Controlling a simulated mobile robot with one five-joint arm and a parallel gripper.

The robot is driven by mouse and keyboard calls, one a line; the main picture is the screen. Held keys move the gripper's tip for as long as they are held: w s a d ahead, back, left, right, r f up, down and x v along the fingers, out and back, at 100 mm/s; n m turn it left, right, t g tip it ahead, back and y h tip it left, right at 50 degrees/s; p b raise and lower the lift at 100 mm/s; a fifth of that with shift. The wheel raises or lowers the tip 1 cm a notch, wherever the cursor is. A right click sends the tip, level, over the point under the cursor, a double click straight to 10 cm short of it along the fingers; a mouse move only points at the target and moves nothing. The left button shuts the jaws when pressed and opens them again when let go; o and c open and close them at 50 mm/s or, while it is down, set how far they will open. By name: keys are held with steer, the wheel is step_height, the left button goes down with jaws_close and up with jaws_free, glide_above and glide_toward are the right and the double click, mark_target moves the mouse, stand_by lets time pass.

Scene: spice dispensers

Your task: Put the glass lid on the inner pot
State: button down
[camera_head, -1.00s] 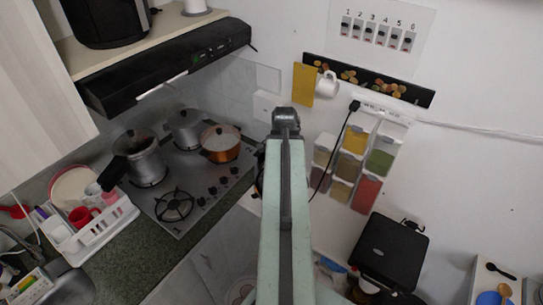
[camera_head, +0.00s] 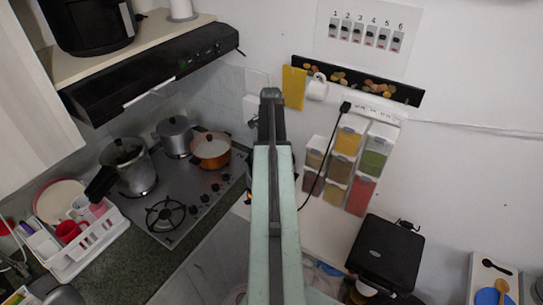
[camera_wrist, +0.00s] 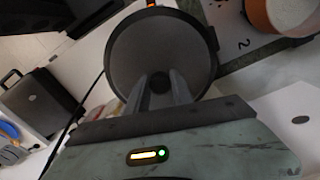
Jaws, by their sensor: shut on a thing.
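I cannot clearly make out the inner pot. It may be behind my arm or under the lid, where a small orange patch (camera_head: 248,198) shows beside the arm.
The steel hob (camera_head: 193,180) left of my arm carries a pressure cooker (camera_head: 133,172), a grey pot (camera_head: 174,140) and a copper pot (camera_head: 212,152), which also shows in the wrist view (camera_wrist: 262,15). Spice dispensers (camera_head: 350,135) and a black grill (camera_head: 385,250) are on the right.

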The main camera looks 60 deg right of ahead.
steer(key=shift+d, duration=0.1)
steer(key=f+b, duration=0.4)
steer(key=shift+w+d, duration=0.2)
steer(key=shift+d, duration=0.05)
steer(key=shift+s+a+r, duration=0.15)
steer(key=shift+a+r, duration=0.05)
steer(key=shift+r, duration=0.15)
steer(key=c, duration=1.1)
jaws_free()
steer(key=shift+f, duration=0.1)
steer(key=shift+d+r+p, duration=0.15)
steer(key=shift+r+p, duration=0.45)
steer(key=shift+p, duration=0.2)
step_height(320, 180, up, 11)
steer(key=p, duration=1.1)
